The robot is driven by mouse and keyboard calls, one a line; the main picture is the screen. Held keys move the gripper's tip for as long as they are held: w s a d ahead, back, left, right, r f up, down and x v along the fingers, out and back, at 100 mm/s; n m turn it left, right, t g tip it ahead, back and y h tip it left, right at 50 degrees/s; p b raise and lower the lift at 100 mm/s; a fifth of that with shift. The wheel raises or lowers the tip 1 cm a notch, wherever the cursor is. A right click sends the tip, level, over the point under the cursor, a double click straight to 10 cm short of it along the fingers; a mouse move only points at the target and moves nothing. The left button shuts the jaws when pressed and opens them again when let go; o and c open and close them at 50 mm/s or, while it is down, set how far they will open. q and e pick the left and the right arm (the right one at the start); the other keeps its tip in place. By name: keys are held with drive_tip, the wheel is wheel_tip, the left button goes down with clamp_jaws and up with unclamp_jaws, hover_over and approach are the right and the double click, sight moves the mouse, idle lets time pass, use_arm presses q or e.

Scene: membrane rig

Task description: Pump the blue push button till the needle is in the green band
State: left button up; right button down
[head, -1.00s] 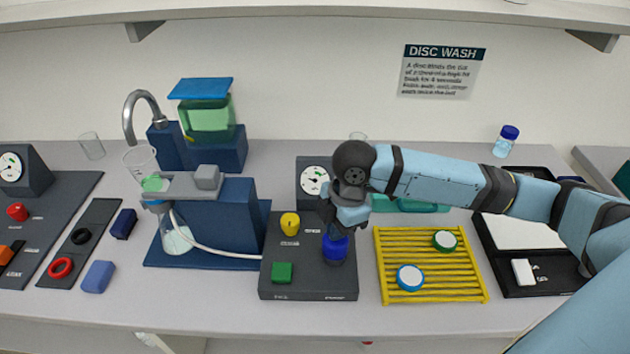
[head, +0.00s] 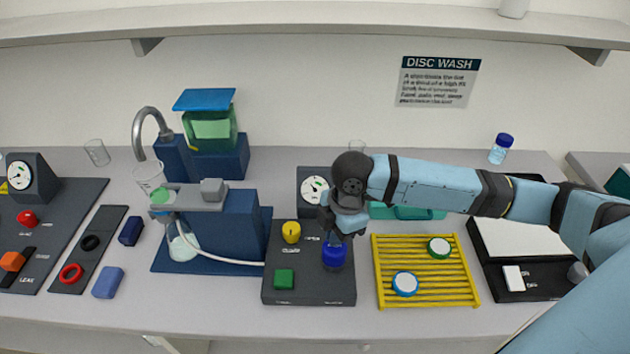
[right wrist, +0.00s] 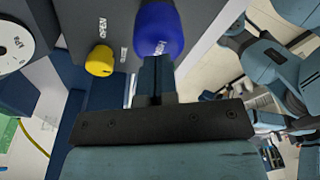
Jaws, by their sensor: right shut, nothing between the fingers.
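The blue push button (head: 335,257) stands at the right of a dark control panel (head: 309,292). My right gripper (head: 336,236) is shut and empty, pointing down just over the button. In the right wrist view the shut fingertips (right wrist: 155,62) meet the edge of the blue button (right wrist: 158,28); I cannot tell whether they press it. The round white gauge (head: 314,188) sits behind the panel, beside my right wrist. Its needle is too small to read in the head view. The gauge (right wrist: 14,42) is cut off in the right wrist view. My left gripper is not in view.
A yellow knob (head: 291,232) and a green square button (head: 284,279) share the panel, left of the blue button. A yellow rack (head: 428,290) with two discs lies close on the right. A blue stand (head: 235,225) with a white tube is on the left.

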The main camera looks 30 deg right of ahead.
drive_tip(key=shift+r, duration=0.5)
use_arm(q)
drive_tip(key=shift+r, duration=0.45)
use_arm(e)
drive_tip(key=shift+f, duration=0.15)
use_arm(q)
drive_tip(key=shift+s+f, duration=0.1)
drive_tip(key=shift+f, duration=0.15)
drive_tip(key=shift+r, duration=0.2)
use_arm(e)
drive_tip(key=shift+f, duration=0.1)
drive_tip(key=shift+f+b, duration=0.4)
drive_tip(key=shift+f, duration=1.85)
wheel_tip(320, 180, up, 5)
drive_tip(key=p, duration=0.5)
drive_tip(key=shift+p, duration=0.4)
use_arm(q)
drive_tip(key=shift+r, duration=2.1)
use_arm(e)
drive_tip(key=shift+f, duration=0.15)
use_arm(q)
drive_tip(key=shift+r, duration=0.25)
